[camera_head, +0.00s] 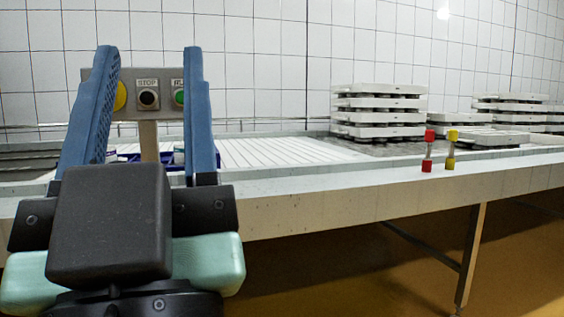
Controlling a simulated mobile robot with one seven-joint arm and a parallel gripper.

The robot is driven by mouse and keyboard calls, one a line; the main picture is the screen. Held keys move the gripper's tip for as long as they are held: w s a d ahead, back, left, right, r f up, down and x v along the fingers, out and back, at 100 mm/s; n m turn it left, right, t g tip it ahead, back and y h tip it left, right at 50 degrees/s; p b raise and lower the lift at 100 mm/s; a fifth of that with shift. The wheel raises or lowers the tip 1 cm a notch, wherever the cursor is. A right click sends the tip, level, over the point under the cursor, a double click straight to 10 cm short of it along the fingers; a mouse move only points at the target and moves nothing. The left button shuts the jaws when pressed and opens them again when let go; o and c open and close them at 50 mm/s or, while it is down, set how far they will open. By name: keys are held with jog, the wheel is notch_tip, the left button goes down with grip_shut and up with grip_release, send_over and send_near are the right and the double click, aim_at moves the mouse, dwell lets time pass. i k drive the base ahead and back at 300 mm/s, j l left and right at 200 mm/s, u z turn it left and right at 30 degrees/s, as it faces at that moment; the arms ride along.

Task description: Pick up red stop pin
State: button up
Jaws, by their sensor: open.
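The red stop pin (427,150) stands at the near edge of the conveyor table, right of centre. It has a red top, a pale middle and a red lower end. A similar yellow pin (451,149) stands just to its right, a small gap apart. My gripper (148,62) is at the left of the view, its two blue fingers pointing up and wide apart. It is open and empty, well to the left of the red pin.
A control box (148,95) with buttons, one labelled STOP, shows between my fingers. A stack of white moulds (378,112) stands behind the pins, with more stacks (509,108) farther right. The slatted conveyor (270,152) is bare left of the near stack.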

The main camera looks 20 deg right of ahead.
aim_at(429, 135)
jog(key=i+j+z, duration=0.1)
jog(key=z, duration=0.4)
jog(key=j+z, duration=0.3)
jog(key=z, duration=0.2)
jog(key=j+z, duration=0.25)
jog(key=z, duration=0.25)
jog(key=i, duration=0.05)
